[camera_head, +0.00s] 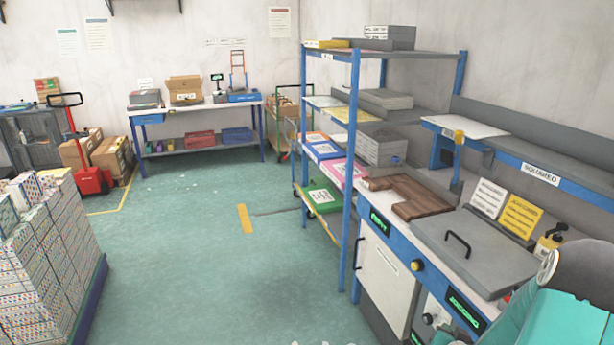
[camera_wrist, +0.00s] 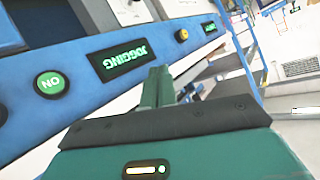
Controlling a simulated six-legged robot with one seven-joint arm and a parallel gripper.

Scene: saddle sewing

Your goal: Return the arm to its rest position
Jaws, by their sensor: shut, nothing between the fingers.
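My gripper (camera_wrist: 156,88) shows in the wrist view, with its two green fingers together and nothing between them. It is in front of the blue panel of the workbench, below and right of the lit JOGGING display (camera_wrist: 122,60). I cannot tell its exact distance from the panel. In the head view, part of my teal and grey arm shows at the bottom right corner, beside the bench; the fingers are not visible there.
The workbench carries a grey lidded box (camera_head: 478,250) with a black handle and a brown piece (camera_head: 412,195). A blue-framed shelf (camera_head: 352,150) stands behind. Stacked patterned boxes (camera_head: 45,265) stand at left. The green floor (camera_head: 190,250) between is clear.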

